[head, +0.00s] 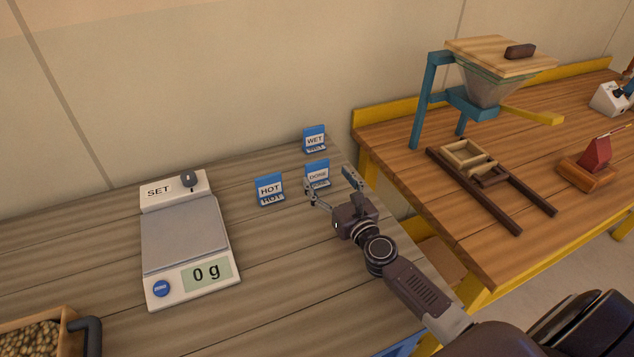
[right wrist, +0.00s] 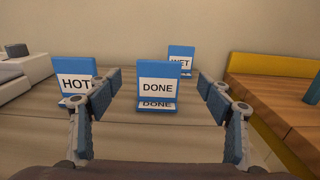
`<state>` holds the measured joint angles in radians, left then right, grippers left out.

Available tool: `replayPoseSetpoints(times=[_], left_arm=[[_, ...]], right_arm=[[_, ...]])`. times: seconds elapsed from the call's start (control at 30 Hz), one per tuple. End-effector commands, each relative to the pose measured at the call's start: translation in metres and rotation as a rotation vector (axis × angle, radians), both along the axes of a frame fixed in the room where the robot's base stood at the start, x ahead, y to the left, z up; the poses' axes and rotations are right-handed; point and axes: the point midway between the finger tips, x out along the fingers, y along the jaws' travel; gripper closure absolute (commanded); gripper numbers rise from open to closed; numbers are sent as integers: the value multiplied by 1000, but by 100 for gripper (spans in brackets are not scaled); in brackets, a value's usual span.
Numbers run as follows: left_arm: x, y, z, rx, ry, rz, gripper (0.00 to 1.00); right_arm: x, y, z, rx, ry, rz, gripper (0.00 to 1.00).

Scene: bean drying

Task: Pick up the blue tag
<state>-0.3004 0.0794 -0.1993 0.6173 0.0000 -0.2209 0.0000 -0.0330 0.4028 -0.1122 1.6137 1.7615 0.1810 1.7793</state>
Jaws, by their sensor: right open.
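Three blue tags with white labels stand on the grey wooden table. The DONE tag (head: 317,174) stands between the other two and also shows in the right wrist view (right wrist: 158,86), centred ahead of my fingers. The HOT tag (head: 269,189) is to its left; in the right wrist view (right wrist: 75,80) my left-hand finger partly covers it. The WET tag (head: 314,139) is farther back; it shows behind and right of DONE in the right wrist view (right wrist: 182,60). My right gripper (head: 331,184) is open and empty, its fingers apart on either side of the DONE tag's line. My left gripper is not in view.
A white scale (head: 187,241) reading 0 g stands left of the tags. A wooden box of beans (head: 28,340) is at the lower left. A second table (head: 420,178) with a yellow edge, holding a hopper stand (head: 427,100), stands to the right.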

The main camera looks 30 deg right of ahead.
Motion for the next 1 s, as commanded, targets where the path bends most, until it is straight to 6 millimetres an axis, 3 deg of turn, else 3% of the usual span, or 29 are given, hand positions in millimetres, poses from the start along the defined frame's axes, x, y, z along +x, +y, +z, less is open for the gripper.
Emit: replayPoseSetpoints(times=[0.5,0.83,1.0], left_arm=[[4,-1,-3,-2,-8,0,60],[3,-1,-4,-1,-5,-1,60],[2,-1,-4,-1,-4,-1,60]], right_arm=[[61,-2,2,-1,-1,-1,28],[66,-2,2,0,0,0,28],[66,-2,2,0,0,0,45]])
